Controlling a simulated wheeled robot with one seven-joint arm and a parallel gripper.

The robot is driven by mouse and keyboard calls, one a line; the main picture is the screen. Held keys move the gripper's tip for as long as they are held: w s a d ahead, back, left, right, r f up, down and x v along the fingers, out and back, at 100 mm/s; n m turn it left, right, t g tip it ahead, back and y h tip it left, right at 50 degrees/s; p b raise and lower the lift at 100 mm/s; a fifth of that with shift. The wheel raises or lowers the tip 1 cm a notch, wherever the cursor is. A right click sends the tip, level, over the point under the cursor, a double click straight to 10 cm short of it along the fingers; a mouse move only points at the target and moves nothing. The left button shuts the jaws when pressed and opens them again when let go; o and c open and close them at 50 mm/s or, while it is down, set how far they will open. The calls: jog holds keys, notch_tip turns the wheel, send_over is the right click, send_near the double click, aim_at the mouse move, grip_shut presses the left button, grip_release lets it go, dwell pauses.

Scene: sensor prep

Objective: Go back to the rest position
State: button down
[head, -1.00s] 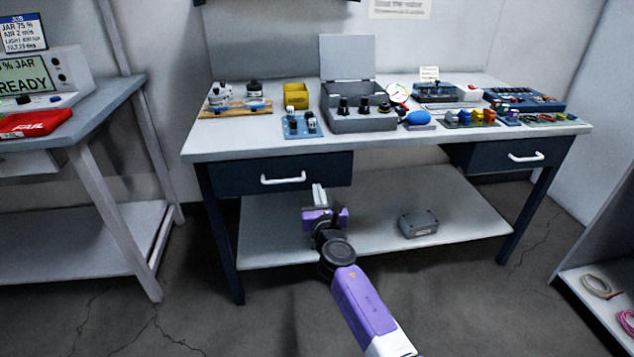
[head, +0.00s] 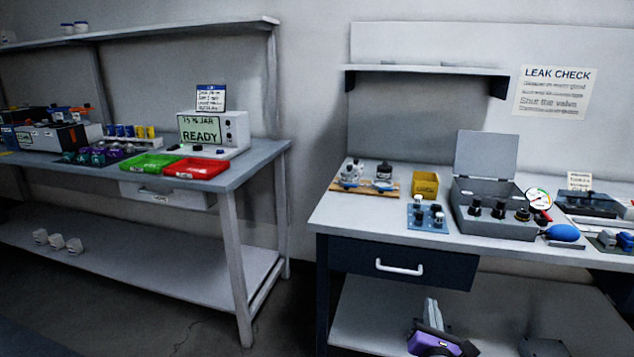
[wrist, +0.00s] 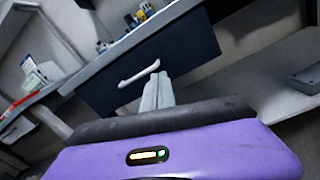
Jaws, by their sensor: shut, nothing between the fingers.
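My gripper (head: 432,312) is low in the head view, in front of the right workbench and below its drawer handle (head: 399,268). Its fingers point up and are shut with nothing between them. In the wrist view the shut fingers (wrist: 156,92) stand just below the white drawer handle (wrist: 139,73) in the picture. I cannot tell whether they touch the drawer front. The purple wrist housing (wrist: 200,150) fills the bottom of that view.
The right bench (head: 345,215) holds an open grey case (head: 490,223), a yellow bin (head: 425,185) and a blue bulb (head: 562,232). The left bench (head: 235,178) holds red (head: 196,168) and green (head: 150,165) trays and a READY display (head: 203,132). Floor shows between the benches.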

jog(key=s+a+m+t+y, duration=0.15)
jog(key=s+a+m, duration=0.25)
jog(key=s+m, duration=0.6)
jog(key=s+a+m+g+y, duration=0.15)
jog(key=s+a+m, duration=0.25)
jog(key=s+m, duration=0.55)
jog(key=s+a+r+m+g+y, duration=0.15)
jog(key=s+m, duration=0.35)
jog(key=s, duration=1.2)
jog(key=s+r+m+g, duration=0.15)
jog(key=s+m, duration=0.35)
jog(key=s, duration=1.3)
notch_tip(320, 180, up, 16)
jog(key=p, duration=1.5)
jog(key=shift+w+p, duration=0.35)
